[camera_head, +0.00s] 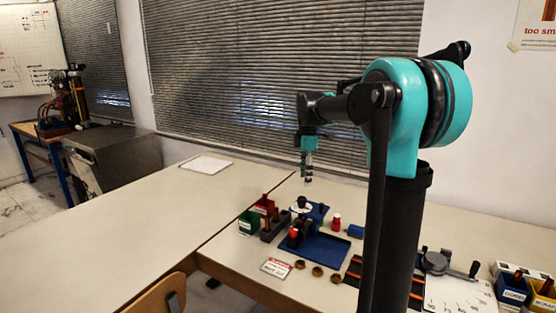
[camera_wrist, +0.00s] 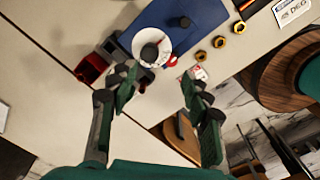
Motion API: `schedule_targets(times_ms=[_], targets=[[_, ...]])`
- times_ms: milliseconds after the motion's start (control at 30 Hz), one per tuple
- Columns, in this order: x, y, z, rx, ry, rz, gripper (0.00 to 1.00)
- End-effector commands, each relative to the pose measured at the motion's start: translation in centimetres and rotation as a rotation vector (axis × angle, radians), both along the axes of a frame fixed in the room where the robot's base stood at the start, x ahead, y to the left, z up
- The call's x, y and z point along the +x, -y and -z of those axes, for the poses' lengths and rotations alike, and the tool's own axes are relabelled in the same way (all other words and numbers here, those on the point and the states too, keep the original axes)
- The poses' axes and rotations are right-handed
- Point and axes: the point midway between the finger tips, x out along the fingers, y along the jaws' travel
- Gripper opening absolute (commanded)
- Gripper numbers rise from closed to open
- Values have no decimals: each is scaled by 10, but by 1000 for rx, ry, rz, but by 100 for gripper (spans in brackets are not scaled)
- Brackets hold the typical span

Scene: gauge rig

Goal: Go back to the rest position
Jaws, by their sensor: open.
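My gripper (camera_head: 308,178) hangs from my arm above the table in the head view, near the gauge rig. In the wrist view my gripper (camera_wrist: 158,92) is open, with its two fingers wide apart and nothing between them. Below it stands the gauge rig, with a round white dial (camera_wrist: 152,46) and a dark knob on it, beside a blue base plate (camera_wrist: 200,22). In the head view the blue plate (camera_head: 318,250) lies on the table with the rig at its left end. The rest position itself is not marked in either view.
A green bin (camera_head: 248,222) and a red bin (camera_head: 266,206) stand left of the rig. Several brass nuts (camera_head: 317,271) and a warning card (camera_head: 276,268) lie in front. A chair (camera_head: 160,295) is at the table's front edge. The left table (camera_head: 130,230) is mostly clear.

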Motion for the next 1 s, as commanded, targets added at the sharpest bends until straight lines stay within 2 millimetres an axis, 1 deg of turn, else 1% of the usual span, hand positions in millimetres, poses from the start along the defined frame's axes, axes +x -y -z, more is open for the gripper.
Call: schedule_targets(times_ms=[33,167,367,600,700,800,900,1000], targets=[[-15,4,12,5,17,81,48],[-52,13,47,29,69,335,48],[-117,24,104,90,141,727,48],[-202,34,172,199,213,1185,48],[-234,37,196,248,233,1345,48],[-257,39,213,287,246,1465,48],[-271,40,223,313,251,1539,48],[-277,40,227,325,253,1570,48]])
